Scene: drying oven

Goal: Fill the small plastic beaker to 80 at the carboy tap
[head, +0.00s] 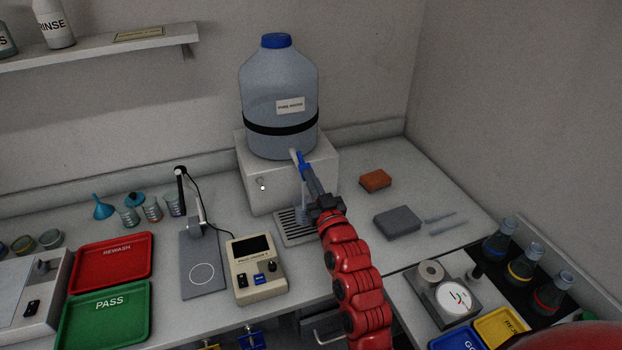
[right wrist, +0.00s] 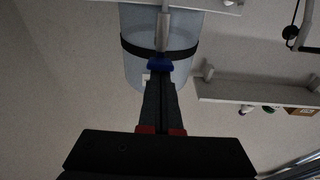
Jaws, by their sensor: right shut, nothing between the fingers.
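The clear carboy (head: 279,95) with a blue cap and black band stands on a white box. Its tap shows a blue lever (head: 302,163) at the front. My right gripper (head: 309,178) is shut and empty, its tips at the lever, seemingly touching it. In the right wrist view, which is upside down, the shut fingers (right wrist: 160,85) point at the blue lever (right wrist: 160,64) below the grey tap body. A pale see-through vessel (head: 300,212), perhaps the small beaker, stands on the drip tray (head: 286,228), mostly hidden by my gripper; its level cannot be read. My left gripper is out of view.
An orange sponge (head: 375,179) and a grey block (head: 397,222) lie right of the tap. A beige meter (head: 256,270) and a lamp stand (head: 203,265) stand left. Red (head: 110,263) and green (head: 105,315) trays lie further left. Several coloured flasks stand at right.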

